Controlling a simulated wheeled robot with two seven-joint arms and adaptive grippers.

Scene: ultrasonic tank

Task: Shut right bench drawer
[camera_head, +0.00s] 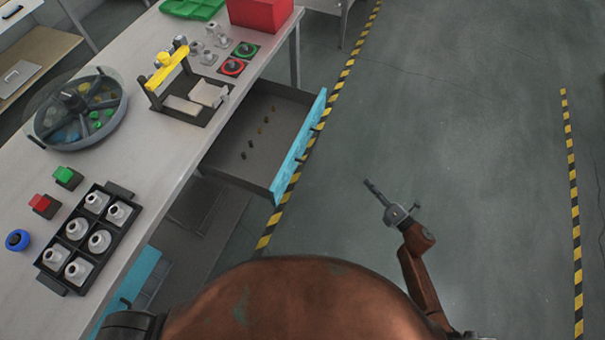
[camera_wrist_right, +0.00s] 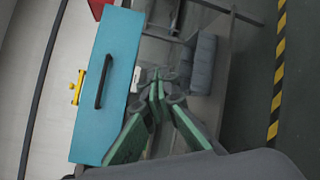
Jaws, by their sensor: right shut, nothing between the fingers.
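The right bench drawer (camera_head: 228,156) is pulled out from under the bench, with its blue front (camera_head: 299,147) facing the aisle and several small items inside. In the right wrist view its blue front (camera_wrist_right: 98,112) carries a dark bar handle (camera_wrist_right: 104,82). My right gripper (camera_head: 370,186) is shut and empty, over the floor to the right of the drawer front and apart from it. Its greenish fingers (camera_wrist_right: 158,78) come together in the wrist view beside the front. My left gripper is not in view.
The bench top (camera_head: 160,165) holds a round sorter (camera_head: 108,125), a yellow-handled fixture (camera_head: 168,68), a black tray of fittings (camera_head: 62,252) and a red bin (camera_head: 260,12). Another blue drawer front (camera_head: 133,285) is at lower left. Open floor (camera_head: 460,130) lies right of the striped line.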

